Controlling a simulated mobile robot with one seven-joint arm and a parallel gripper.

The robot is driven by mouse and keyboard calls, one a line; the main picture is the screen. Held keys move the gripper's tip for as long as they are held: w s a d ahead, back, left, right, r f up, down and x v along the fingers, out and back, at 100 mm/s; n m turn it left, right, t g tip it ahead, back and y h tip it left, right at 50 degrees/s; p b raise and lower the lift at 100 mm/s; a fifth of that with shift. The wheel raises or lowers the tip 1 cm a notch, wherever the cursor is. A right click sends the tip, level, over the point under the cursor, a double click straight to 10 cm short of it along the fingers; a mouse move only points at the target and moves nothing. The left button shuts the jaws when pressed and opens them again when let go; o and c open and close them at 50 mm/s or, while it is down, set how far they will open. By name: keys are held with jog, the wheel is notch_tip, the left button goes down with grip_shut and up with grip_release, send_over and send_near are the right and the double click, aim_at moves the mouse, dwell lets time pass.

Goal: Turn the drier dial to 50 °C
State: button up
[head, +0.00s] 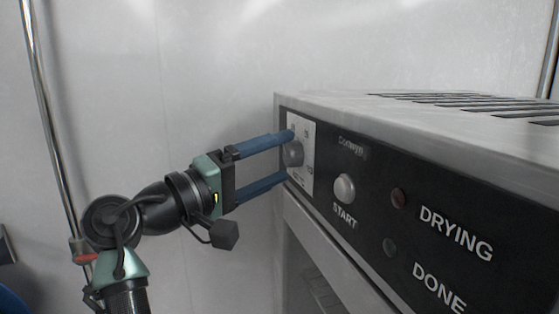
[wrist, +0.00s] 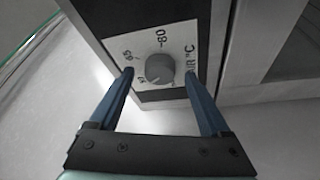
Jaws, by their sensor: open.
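The drier dial is a round grey knob (head: 295,154) on a white plate (head: 308,160) at the left end of the drier's black panel. In the wrist view the dial (wrist: 160,67) sits between my fingertips, with 80, 65 and 50 printed around it and an "AIR °C" label at the right. I cannot make out clearly which number its pointer faces. My gripper (head: 287,157) is open, with one blue finger above the dial and one below it in the head view. In the wrist view the gripper (wrist: 158,75) has visible gaps between both fingers and the knob.
The START button (head: 344,188) is right of the dial plate. The drier's metal top (head: 345,104) has vent slots. Left of the drier is open space before a pale wall.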

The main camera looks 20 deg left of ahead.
jog(key=b+v, duration=0.2)
jog(key=v, duration=1)
jog(key=shift+b, duration=0.4)
jog(key=shift+s+f, duration=0.1)
